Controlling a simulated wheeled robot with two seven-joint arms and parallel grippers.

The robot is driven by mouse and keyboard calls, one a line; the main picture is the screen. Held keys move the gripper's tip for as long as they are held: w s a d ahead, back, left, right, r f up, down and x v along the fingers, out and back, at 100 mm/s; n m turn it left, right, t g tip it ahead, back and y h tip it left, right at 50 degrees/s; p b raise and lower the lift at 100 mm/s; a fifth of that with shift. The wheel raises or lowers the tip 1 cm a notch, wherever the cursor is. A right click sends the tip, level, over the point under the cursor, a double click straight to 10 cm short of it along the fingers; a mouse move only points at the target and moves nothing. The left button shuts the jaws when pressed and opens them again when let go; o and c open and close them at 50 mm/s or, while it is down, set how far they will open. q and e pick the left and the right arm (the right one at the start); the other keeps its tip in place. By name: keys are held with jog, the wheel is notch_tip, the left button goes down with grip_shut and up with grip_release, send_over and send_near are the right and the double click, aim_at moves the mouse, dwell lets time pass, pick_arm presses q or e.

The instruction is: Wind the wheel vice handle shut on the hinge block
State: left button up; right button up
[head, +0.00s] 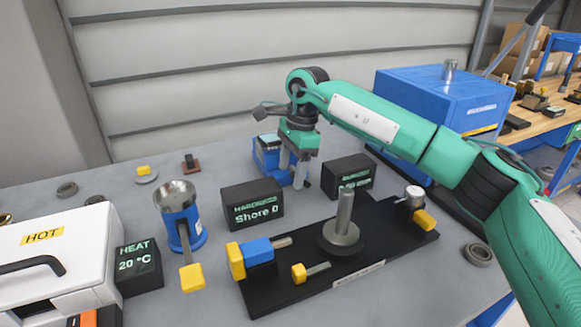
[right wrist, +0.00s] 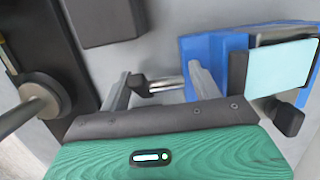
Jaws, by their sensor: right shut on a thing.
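The blue vice (head: 266,157) stands at the back of the bench, partly hidden behind my right gripper (head: 294,176). In the right wrist view the vice (right wrist: 197,50) shows with a pale teal block, which looks like the hinge block (right wrist: 280,65), at its dark jaw. A metal handle rod (right wrist: 166,86) with a dark end comes out of the vice between the fingers of my right gripper (right wrist: 158,84). The gripper is shut on this handle, pointing down. How tightly the jaw meets the block is unclear. My left gripper is not in view.
A black Shore hardness display (head: 253,203) stands left of the gripper, another black display (head: 349,175) to its right. A black base plate (head: 270,297) with an upright metal post (head: 344,212) lies in front. A large blue box (head: 435,95) stands behind my right arm.

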jog(key=shift+d+g+y, duration=0.25)
jog(key=shift+g+y, duration=0.05)
jog(key=shift+y, duration=0.4)
jog(key=shift+w+d+g+y, duration=0.1)
jog(key=shift+g+y, duration=0.2)
jog(key=shift+y, duration=0.3)
jog(key=shift+d+y, duration=0.1)
jog(key=shift+y, duration=0.5)
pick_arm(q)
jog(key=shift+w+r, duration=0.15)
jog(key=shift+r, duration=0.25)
pick_arm(e)
jog(key=shift+r+g+y, duration=0.1)
jog(key=shift+g+y, duration=0.2)
jog(key=shift+g, duration=0.1)
jog(key=o, duration=0.7)
jog(key=shift+d, duration=0.1)
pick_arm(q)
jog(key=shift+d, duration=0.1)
pick_arm(e)
jog(key=shift+w+r, duration=0.1)
